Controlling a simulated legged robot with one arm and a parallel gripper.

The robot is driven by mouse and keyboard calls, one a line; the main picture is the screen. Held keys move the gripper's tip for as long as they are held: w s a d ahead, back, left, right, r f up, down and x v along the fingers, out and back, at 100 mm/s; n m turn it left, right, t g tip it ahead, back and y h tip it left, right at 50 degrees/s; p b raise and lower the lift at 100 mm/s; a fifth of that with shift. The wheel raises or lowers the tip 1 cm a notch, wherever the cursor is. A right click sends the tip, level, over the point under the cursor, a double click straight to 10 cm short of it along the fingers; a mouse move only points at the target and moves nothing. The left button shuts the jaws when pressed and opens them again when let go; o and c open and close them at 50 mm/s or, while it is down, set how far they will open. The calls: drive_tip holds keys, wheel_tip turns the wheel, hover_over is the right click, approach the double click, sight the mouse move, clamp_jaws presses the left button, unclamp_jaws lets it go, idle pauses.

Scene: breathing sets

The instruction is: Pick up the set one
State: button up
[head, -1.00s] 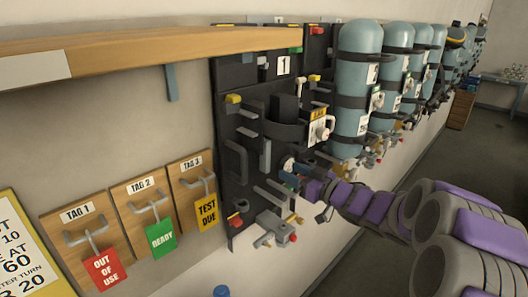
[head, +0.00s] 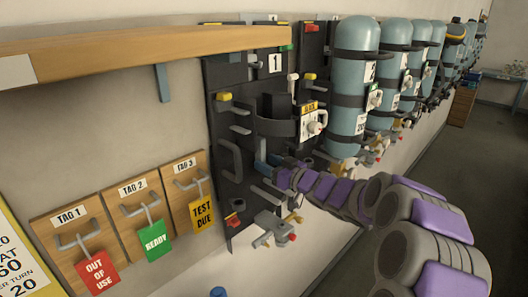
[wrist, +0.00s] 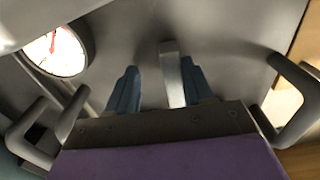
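The place marked 1 (head: 275,63) is a dark board (head: 226,78) on the wall, with pegs, an empty black strap ring and a grey handle (head: 230,160). No cylinder shows there. My gripper (head: 263,168) is at the board below the strap ring, right of the grey handle. In the wrist view, my gripper (wrist: 160,88) has two blue fingers spread apart. A light grey bar (wrist: 172,75) stands between them, closer to the right finger. I cannot tell whether they touch.
A round white gauge (wrist: 57,50) is at the wrist view's upper left. A cylinder marked 2 (head: 356,95) hangs close on the right, with more beyond. A wooden shelf (head: 130,50) juts out above. Tag boards (head: 130,215) hang at left. Open floor (head: 450,170) lies at right.

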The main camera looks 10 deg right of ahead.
drive_tip(key=shift+s+a+r, duration=0.2)
drive_tip(key=shift+s+a, duration=0.1)
drive_tip(key=shift+a, duration=0.25)
drive_tip(key=shift+s+a+r, duration=0.15)
drive_tip(key=shift+s+a, duration=0.1)
drive_tip(key=shift+a, duration=0.3)
drive_tip(key=shift+c, duration=0.4)
drive_tip(key=shift+a, duration=0.2)
drive_tip(key=shift+c, duration=0.7)
drive_tip(key=shift+w+d+f, duration=0.15)
drive_tip(key=shift+d, duration=0.55)
drive_tip(key=c, duration=0.6)
clamp_jaws()
drive_tip(key=shift+a, duration=0.15)
